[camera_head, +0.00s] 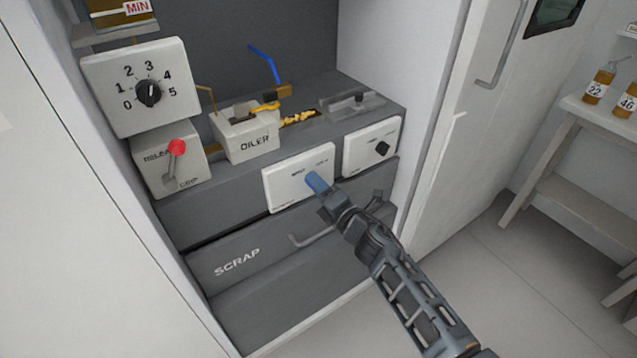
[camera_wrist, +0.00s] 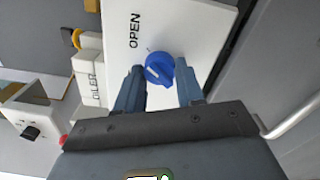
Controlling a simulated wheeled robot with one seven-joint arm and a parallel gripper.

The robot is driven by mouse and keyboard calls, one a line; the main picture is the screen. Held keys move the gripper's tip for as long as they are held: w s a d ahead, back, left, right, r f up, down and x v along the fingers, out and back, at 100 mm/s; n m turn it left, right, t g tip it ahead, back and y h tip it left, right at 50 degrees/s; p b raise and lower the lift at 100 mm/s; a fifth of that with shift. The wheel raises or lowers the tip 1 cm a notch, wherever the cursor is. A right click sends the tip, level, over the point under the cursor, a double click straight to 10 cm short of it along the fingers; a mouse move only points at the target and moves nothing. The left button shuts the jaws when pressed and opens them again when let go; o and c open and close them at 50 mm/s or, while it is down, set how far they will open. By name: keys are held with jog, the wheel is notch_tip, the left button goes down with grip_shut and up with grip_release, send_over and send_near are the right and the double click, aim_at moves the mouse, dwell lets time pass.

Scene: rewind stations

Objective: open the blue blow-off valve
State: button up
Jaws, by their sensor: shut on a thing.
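The blue knob (camera_head: 315,181) sits on a white panel (camera_head: 284,189) on the front of the grey machine. In the wrist view the blue knob (camera_wrist: 160,68) carries a white mark, and the word OPEN is printed on the panel (camera_wrist: 118,42) near it. My gripper (camera_head: 323,187) reaches the panel from the lower right. In the wrist view my gripper (camera_wrist: 159,74) has one finger on each side of the knob and is shut on it. In the head view the gripper hides part of the knob.
A SCRAP drawer (camera_head: 237,262) with a bar handle (camera_head: 312,240) lies just below. A white panel with a black knob (camera_head: 382,148) is to the right. The OILER box (camera_head: 252,143), red-knobbed lever (camera_head: 177,147) and numbered dial (camera_head: 148,93) stand left. A cabinet wall closes the right.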

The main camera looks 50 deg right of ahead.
jog(key=shift+m, duration=0.7)
jog(key=o, duration=1)
jog(key=shift+o, duration=0.2)
jog(key=v, duration=0.7)
jog(key=shift+s+b, duration=0.4)
jog(key=shift+a, duration=0.15)
